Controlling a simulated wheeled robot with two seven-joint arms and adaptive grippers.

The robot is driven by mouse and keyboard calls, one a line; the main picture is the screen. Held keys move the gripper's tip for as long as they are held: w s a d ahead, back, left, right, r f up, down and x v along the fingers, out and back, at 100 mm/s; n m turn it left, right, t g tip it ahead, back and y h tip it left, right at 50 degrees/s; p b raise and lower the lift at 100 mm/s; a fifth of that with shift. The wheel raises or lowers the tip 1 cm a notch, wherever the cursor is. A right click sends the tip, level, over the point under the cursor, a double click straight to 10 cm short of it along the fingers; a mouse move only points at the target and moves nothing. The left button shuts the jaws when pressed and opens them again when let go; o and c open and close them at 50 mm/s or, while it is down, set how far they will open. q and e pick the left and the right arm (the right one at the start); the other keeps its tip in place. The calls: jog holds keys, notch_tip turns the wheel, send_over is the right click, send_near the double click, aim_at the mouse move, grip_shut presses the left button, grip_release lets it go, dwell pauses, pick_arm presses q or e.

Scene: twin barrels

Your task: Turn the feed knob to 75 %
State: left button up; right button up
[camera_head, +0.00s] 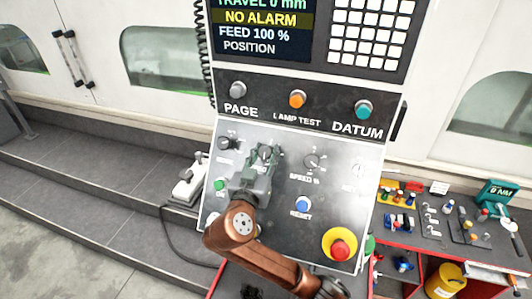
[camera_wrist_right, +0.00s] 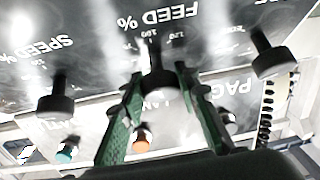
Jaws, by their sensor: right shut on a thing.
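The feed knob (camera_wrist_right: 157,82) is a dark knob on the grey sloping panel. In the wrist view it sits between the two green fingers of my right gripper (camera_wrist_right: 160,95), which are shut on it. Printed FEED % and scale numbers, including 100 and 120, show beside it. In the head view my right gripper (camera_head: 265,156) covers most of the knob. The screen (camera_head: 262,30) reads FEED 100 %. The knob's pointer is too unclear to read. My left gripper is in neither view.
The speed knob (camera_head: 312,162) is right of the gripper, and another knob (camera_head: 229,143) is left. A blue reset button (camera_head: 301,205) and a red emergency stop (camera_head: 340,249) are lower on the panel. A red tool bench (camera_head: 416,235) stands at the right.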

jog(key=n+y, duration=0.1)
jog(key=n, duration=0.2)
jog(key=shift+y+p, duration=0.35)
jog(key=shift+y, duration=0.05)
jog(key=shift+d+r+n+y+p, duration=0.1)
jog(key=shift+r+n+y+p, duration=0.05)
jog(key=shift+n+y+p, duration=0.8)
jog(key=n+y+p, duration=0.2)
jog(key=n+p, duration=0.1)
jog(key=n, duration=0.1)
jog(key=shift+r+g, duration=0.1)
jog(key=shift+g, duration=0.2)
jog(key=shift+n+g+y+p, duration=0.3)
jog(key=shift+n+y+p, duration=0.25)
jog(key=shift+n+p, duration=0.55)
jog(key=shift+f, duration=0.2)
jog(key=o, duration=1.2)
jog(key=shift+c, duration=0.2)
